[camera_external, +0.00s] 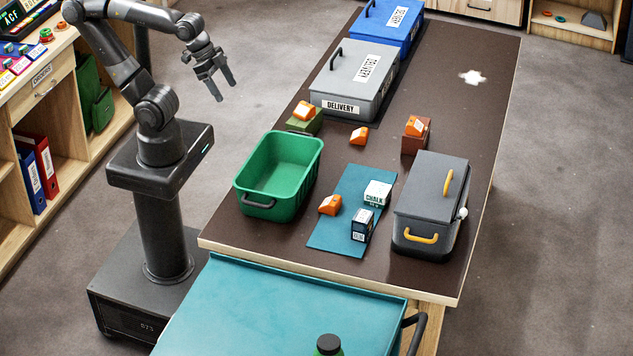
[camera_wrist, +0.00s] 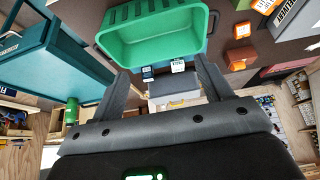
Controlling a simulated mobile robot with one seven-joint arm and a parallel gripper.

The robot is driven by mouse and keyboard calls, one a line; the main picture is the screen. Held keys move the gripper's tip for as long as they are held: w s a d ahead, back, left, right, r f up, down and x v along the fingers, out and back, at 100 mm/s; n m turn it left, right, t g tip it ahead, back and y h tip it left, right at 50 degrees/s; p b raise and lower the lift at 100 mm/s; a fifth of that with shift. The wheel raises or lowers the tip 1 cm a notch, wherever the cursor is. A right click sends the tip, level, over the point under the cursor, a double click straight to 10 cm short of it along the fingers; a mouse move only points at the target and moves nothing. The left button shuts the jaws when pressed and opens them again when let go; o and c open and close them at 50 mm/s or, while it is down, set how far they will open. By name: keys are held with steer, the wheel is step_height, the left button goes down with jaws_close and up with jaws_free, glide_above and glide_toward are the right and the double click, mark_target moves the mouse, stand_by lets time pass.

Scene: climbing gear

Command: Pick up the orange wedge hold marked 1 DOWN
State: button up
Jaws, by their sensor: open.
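Orange wedge holds show in the external view. One (camera_external: 304,111) sits on a green block (camera_external: 305,126), one (camera_external: 359,136) lies on the bare dark table, one (camera_external: 416,125) sits on a brown block (camera_external: 415,143), and one (camera_external: 329,205) lies at the left edge of a teal mat (camera_external: 331,241). Their markings are too small to read, so I cannot tell which is 1 DOWN. An orange hold (camera_wrist: 240,55) also shows in the wrist view. My gripper (camera_external: 225,88) is open and empty, raised left of the table, away from every hold; its fingers show in the wrist view (camera_wrist: 162,72).
A green bin (camera_external: 254,196) stands left of the mat. A chalk box (camera_external: 377,194) and a dark box (camera_external: 361,226) are on the mat. A grey DELIVERY box (camera_external: 333,92), a blue box (camera_external: 385,28) and a dark cooler (camera_external: 424,210) stand on the table.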

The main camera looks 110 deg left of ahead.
steer(key=n+g, duration=0.1)
glide_above(359, 134)
steer(key=s, duration=0.4)
step_height(359, 134, down, 19)
steer(key=shift+y, duration=0.3)
steer(key=x, duration=0.4)
steer(key=shift+d+f, duration=0.25)
steer(key=shift+f, duration=0.2)
steer(key=shift+a+x, duration=0.2)
steer(key=shift+x, duration=2.6)
steer(key=c, duration=1)
